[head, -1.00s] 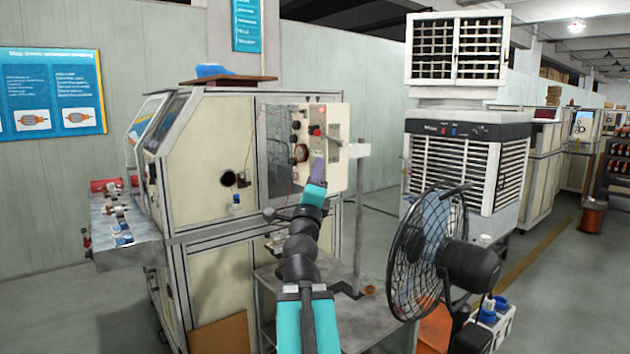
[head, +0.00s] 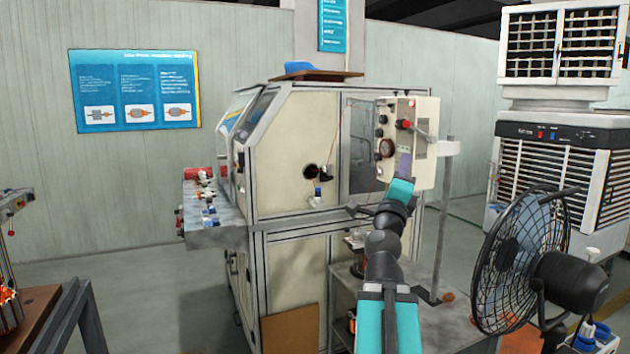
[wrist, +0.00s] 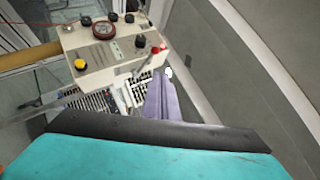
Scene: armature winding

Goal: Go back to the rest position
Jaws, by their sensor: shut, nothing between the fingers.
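My gripper (head: 405,163) is raised at the end of my teal and black arm, in front of the control panel (head: 424,115) on the winding machine (head: 290,150) in the head view. Whether it touches the panel is hard to tell there. In the wrist view, its lavender fingers (wrist: 160,98) are together with nothing between them. The cream control box (wrist: 110,50), with its gauge, knobs and red and yellow buttons, lies beyond them in that view.
A black fan (head: 525,260) and an air cooler (head: 555,170) stand on the right. A parts shelf (head: 215,235) juts from the machine's left side. A bench (head: 60,310) is at the lower left. Open floor (head: 160,310) lies between bench and machine.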

